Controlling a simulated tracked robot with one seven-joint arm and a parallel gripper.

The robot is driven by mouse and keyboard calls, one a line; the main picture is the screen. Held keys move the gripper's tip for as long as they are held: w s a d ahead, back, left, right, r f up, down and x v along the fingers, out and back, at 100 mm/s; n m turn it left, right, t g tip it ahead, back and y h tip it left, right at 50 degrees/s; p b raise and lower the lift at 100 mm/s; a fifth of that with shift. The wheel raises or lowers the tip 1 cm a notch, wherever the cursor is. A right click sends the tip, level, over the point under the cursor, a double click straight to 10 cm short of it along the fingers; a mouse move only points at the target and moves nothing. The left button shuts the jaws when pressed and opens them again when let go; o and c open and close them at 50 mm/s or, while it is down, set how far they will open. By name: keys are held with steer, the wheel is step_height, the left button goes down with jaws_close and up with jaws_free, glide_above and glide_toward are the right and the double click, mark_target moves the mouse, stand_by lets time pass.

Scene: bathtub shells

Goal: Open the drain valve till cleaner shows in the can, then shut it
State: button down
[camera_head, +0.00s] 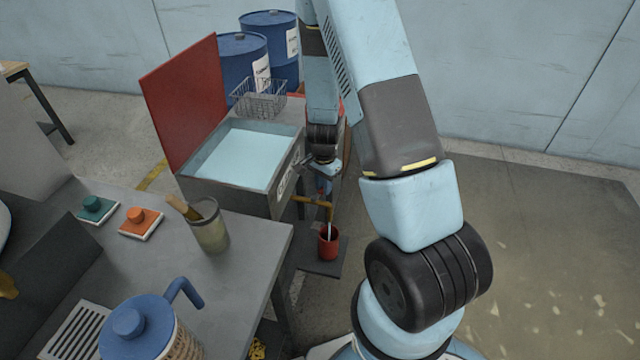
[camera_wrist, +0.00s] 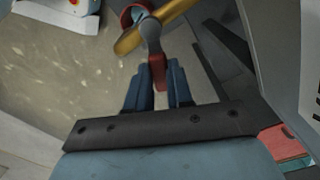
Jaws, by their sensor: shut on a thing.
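The parts washer's tank (camera_head: 230,190) stands beyond the bench, holding pale blue liquid, with its red lid raised. A brass drain pipe (camera_head: 312,201) comes out low at its right side; it also crosses the top of the wrist view (camera_wrist: 165,25). The red can (camera_head: 328,243) stands under the pipe's end, and a thin pale streak runs down into it. In the wrist view the can (camera_wrist: 130,14) shows only in part; its liquid level is unclear. My gripper (camera_wrist: 158,82) is shut on the red grip of the valve lever (camera_wrist: 154,45), whose grey arm reaches up to the pipe.
A grey bench (camera_head: 250,235) at front left holds a cup with a brush (camera_head: 211,230), two coloured blocks and a blue-lidded jug (camera_head: 145,325). Blue drums (camera_head: 245,60) and a wire basket (camera_head: 260,100) are at the back. The floor at right is open.

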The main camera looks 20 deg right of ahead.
steer(key=shift+s+a+m, duration=0.1)
steer(key=shift+a+m, duration=0.05)
steer(key=shift+m, duration=0.45)
steer(key=c, duration=1.2)
jaws_free()
steer(key=shift+c, duration=0.2)
steer(key=shift+o, duration=1.2)
steer(key=shift+s, duration=0.1)
step_height(320, 180, up, 14)
steer(key=shift+f, duration=0.15)
